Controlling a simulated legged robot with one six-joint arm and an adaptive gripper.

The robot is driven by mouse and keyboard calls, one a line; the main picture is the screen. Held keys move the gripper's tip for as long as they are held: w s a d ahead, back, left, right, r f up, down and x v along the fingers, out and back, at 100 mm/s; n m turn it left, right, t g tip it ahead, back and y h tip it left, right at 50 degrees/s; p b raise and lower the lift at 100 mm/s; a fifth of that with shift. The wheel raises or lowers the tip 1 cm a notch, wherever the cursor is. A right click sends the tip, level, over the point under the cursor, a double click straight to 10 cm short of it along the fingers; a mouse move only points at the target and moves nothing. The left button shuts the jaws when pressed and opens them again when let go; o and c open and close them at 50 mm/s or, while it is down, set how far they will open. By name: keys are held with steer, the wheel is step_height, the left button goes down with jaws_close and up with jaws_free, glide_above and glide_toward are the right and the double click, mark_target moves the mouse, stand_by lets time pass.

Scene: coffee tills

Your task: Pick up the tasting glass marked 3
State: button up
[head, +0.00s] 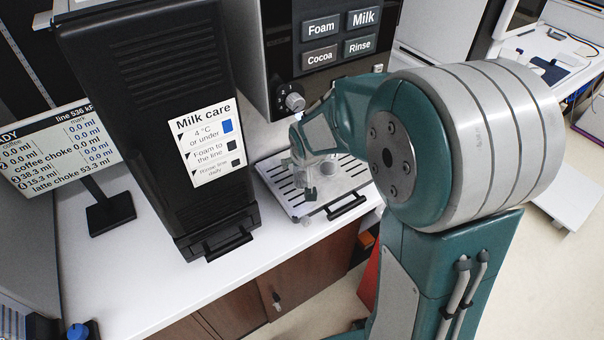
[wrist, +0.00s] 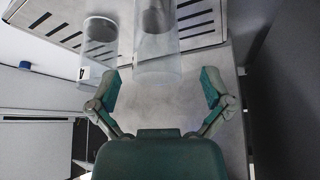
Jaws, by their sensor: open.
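I cannot read a 3 on either. My gripper (wrist: 159,88) is open and empty. In the head view, my gripper (head: 307,190) is low over the slotted metal tray (head: 273,170); the glasses cannot be made out clearly there.
A tall black unit with a Milk care notice (head: 206,140) stands left of the tray. The coffee machine with Foam, Milk, Cocoa and Rinse buttons (head: 341,38) is behind it. A screen (head: 62,150) stands at far left. The white counter (head: 150,285) is clear in front.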

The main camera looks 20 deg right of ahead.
steer(key=x, duration=0.4)
steer(key=shift+w+d, duration=0.1)
steer(key=shift+d, duration=0.05)
steer(key=c, duration=1.1)
steer(key=shift+c, duration=0.2)
steer(key=shift+r, duration=0.15)
